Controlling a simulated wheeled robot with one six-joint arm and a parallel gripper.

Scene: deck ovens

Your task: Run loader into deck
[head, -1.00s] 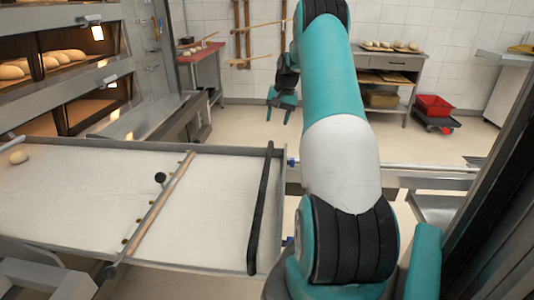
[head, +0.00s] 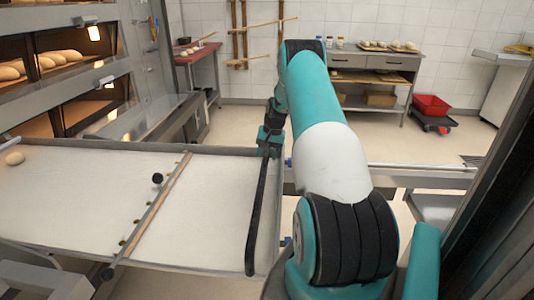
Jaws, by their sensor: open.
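The loader (head: 90,200) is a wide white belt in a grey metal frame, reaching from the lower left to the middle. A long black bar (head: 256,220) runs along its right end. The deck oven (head: 60,90) stands at the upper left, with loaves (head: 62,57) on a lit deck.
A red-topped table (head: 195,52) and a metal workbench (head: 372,65) stand along the back wall. A red crate (head: 431,106) sits on a low dolly. The floor behind the loader is clear.

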